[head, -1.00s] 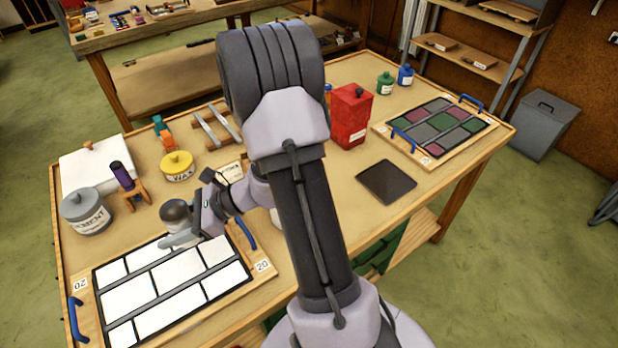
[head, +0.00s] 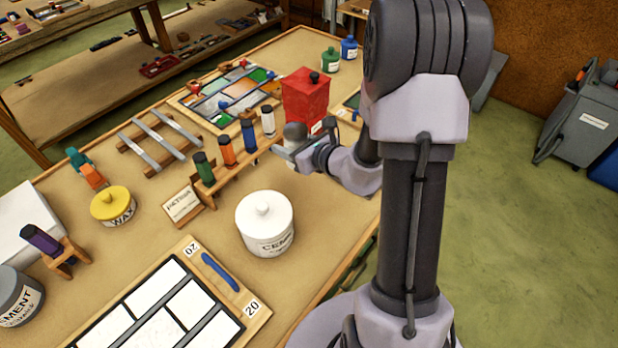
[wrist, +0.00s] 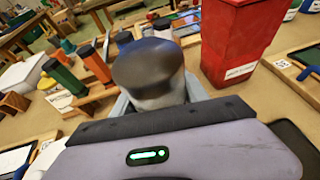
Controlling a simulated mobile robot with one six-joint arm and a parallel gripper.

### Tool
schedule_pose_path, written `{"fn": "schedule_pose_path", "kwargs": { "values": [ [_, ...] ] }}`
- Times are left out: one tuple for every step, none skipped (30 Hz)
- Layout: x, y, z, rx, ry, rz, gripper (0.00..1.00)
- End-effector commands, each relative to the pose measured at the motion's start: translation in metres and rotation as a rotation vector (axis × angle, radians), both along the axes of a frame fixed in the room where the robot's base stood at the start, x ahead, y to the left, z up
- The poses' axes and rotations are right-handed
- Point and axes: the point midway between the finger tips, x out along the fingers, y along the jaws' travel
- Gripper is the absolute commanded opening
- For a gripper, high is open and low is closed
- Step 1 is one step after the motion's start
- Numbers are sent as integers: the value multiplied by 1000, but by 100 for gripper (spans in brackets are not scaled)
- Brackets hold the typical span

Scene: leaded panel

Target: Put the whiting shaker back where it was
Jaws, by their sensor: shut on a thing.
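The whiting shaker, a pale cylinder with a dark grey domed top, shows in the head view (head: 295,132) and fills the middle of the wrist view (wrist: 150,72). My gripper (head: 297,150) is shut on it and holds it roughly upright, right of the bottle rack and in front of the red canister. In the wrist view the jaws (wrist: 155,103) are on either side of its lower body, which is partly hidden by my wrist. I cannot tell its exact height above the table.
The wooden rack (head: 213,188) holds several coloured bottles. A white cement jar (head: 265,225) stands in front of it, and a red canister (head: 303,98) behind my gripper. A panel with white panes (head: 165,308) lies at front left. A dark flat plate (wrist: 294,148) lies at right in the wrist view.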

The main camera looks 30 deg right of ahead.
Motion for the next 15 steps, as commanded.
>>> {"fn": "schedule_pose_path", "kwargs": {
  "values": [
    [-1, -1, -20, 3, 4, -4, 0],
    [-1, -1, -28, 4, 4, -5, 0],
    [-1, -1, -39, 3, 5, -5, 0],
    [-1, -1, -45, 3, 5, -5, 0],
    [-1, -1, -50, 3, 4, -5, 0],
    [-1, -1, -55, 3, 3, -5, 0],
    [-1, -1, -59, 3, 3, -5, 0],
    [-1, -1, -62, 2, 3, -4, 0],
    [-1, -1, -68, 1, 2, -4, 0],
    [-1, -1, -73, 3, 3, -5, 0],
    [-1, -1, -79, 3, 3, -5, 0],
    [-1, -1, -88, 2, 3, -4, 0],
    [-1, -1, -94, 2, 4, -3, 0],
    [-1, -1, -97, 2, 3, -4, 0],
    [-1, -1, -96, 1, 1, -4, 0]
  ]
}}
